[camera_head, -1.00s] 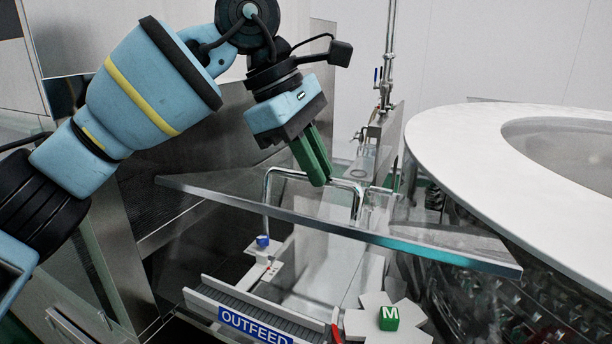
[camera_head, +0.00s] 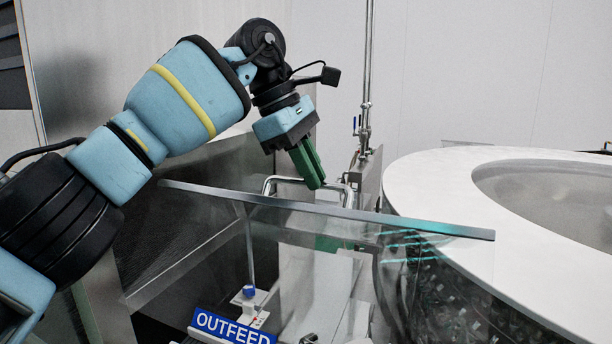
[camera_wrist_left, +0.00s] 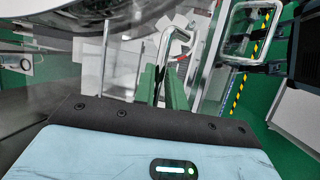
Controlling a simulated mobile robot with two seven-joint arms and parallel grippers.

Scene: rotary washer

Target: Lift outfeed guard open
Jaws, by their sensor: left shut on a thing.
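The outfeed guard (camera_head: 405,226) is a clear panel with a grey metal edge, standing tilted above the outfeed in the head view. A bent silver bar handle (camera_head: 283,181) rises at the guard's edge. My left gripper (camera_head: 317,184) comes down from above, its green fingers shut on the handle. In the left wrist view the same gripper (camera_wrist_left: 163,78) has the silver bar (camera_wrist_left: 164,45) running between its two green fingers. The fingers partly hide the bar. A blue OUTFEED sign (camera_head: 232,328) shows below the guard. My right gripper is not in view.
A large white ring-shaped top (camera_head: 430,185) with a recessed centre stands close on the right. A vertical metal pole (camera_head: 366,70) rises behind the handle. Dark steel walls flank the left. The air above the guard is mostly clear.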

